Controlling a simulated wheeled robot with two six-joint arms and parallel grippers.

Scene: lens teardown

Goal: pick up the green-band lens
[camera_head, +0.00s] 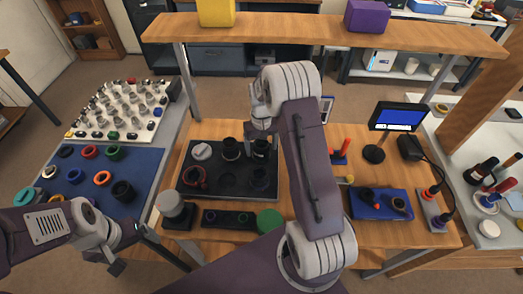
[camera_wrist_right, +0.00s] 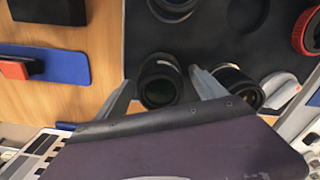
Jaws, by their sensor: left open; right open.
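My right gripper (camera_wrist_right: 165,88) is open, pointing down over the dark tray (camera_head: 215,190). Its fingers stand on either side of a black lens (camera_wrist_right: 160,82), which also shows beneath the gripper in the head view (camera_head: 262,150). I cannot make out a green band on it, nor tell whether the fingers touch it. A second black lens (camera_wrist_right: 238,86) stands just beside one finger; the head view shows it to the left (camera_head: 230,149). My left gripper (camera_head: 130,252) is open and empty at the lower left, off the table's front corner.
The tray also holds a red-ringed lens (camera_head: 195,177) and a white piece (camera_head: 201,151). A blue mat (camera_head: 85,180) with several coloured rings lies left. A green disc (camera_head: 270,221) lies at the front. A blue pad (camera_head: 380,204) and a small monitor (camera_head: 397,117) are right. A shelf (camera_head: 330,32) spans the back.

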